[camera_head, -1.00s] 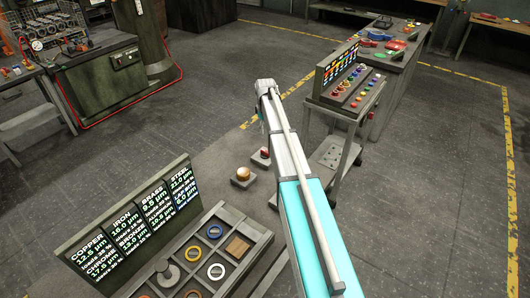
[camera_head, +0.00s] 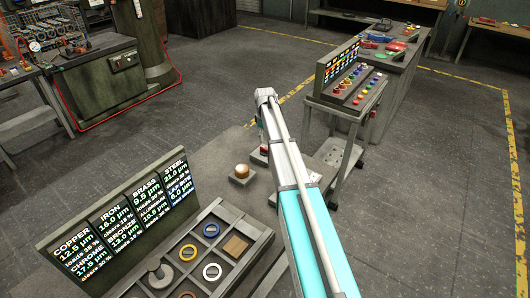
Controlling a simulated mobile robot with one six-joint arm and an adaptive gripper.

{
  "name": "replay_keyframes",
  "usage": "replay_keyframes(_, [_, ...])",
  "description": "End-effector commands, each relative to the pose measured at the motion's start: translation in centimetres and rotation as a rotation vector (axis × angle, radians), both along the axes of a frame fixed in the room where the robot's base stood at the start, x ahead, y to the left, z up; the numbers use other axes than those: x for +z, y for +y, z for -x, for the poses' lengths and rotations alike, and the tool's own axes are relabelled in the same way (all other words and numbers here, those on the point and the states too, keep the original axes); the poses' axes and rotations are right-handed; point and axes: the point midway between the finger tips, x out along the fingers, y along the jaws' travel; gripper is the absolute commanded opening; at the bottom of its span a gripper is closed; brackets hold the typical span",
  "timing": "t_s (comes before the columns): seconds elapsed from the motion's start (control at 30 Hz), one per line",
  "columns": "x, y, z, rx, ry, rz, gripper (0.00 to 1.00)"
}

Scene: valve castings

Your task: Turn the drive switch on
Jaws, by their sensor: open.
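No switch labelled as the drive switch can be read. A small block with a round amber knob (camera_head: 241,171) stands on the grey bench (camera_head: 212,170). Just right of it, a small block with a red top (camera_head: 264,150) is partly covered by my arm. My arm reaches up from the bottom right to a joint left of that cart. My gripper cannot be made out; the arm appears to hide it.
A display board with metal names (camera_head: 118,218) and a divided tray of rings (camera_head: 262,238) are at lower left. A bench with red and blue items (camera_head: 400,50) stands behind the cart (camera_head: 343,152). Open floor (camera_head: 440,200) lies at right.

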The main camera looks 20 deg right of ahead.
Motion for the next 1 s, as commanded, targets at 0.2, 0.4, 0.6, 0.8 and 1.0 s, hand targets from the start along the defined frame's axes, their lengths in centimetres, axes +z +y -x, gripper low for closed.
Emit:
replay_keyframes(0.2, [-2.1,0.0,0.0,0.0,0.0,0.0,0.6])
replay_keyframes(0.4, [-3.6,0.0,0.0,0.0,0.0,0.0,0.6])
replay_keyframes(0.6, [-5.1,0.0,0.0,0.0,0.0,0.0,0.6])
replay_keyframes(0.8, [-6.1,0.0,0.0,0.0,0.0,0.0,0.6])
replay_keyframes(1.0, [-6.4,0.0,0.0,0.0,0.0,0.0,0.6])
